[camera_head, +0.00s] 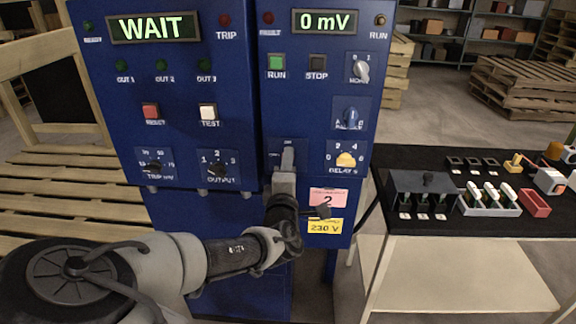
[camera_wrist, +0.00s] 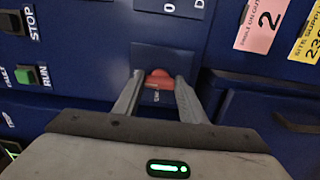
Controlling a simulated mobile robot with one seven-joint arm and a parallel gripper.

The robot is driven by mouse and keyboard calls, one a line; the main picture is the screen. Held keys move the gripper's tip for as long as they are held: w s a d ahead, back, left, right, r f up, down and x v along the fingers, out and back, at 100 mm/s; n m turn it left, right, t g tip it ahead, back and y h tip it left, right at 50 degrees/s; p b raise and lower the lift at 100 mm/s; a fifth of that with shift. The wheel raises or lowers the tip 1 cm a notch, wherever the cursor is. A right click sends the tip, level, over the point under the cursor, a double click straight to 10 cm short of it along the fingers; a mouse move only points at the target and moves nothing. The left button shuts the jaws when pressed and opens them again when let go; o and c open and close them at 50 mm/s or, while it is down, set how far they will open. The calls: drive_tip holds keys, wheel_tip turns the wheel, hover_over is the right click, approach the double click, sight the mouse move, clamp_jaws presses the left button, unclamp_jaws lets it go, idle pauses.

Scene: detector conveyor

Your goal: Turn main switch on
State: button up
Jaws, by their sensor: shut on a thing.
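The main switch is a red knob (camera_wrist: 158,77) on a dark blue plate, showing between my fingers in the wrist view. My gripper (camera_wrist: 160,88) is shut on this knob, one finger on each side. Part of the switch plate (camera_head: 273,156) shows beside the fingers. The displays read WAIT (camera_head: 152,27) and 0 mV (camera_head: 325,21).
A pink tag (camera_head: 327,198) and a yellow 230 V label (camera_head: 325,227) are below. The left panel (camera_head: 180,85) has several knobs and buttons. A black-topped table (camera_head: 460,228) with parts stands right.

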drive_tip(key=o, duration=1.1)
drive_tip(key=shift+w+r, duration=0.1)
drive_tip(key=shift+c, duration=0.2)
drive_tip(key=s+p, duration=1)
drive_tip(key=s, duration=0.7)
drive_tip(key=shift+s+a, duration=0.25)
drive_tip(key=shift+a, duration=0.05)
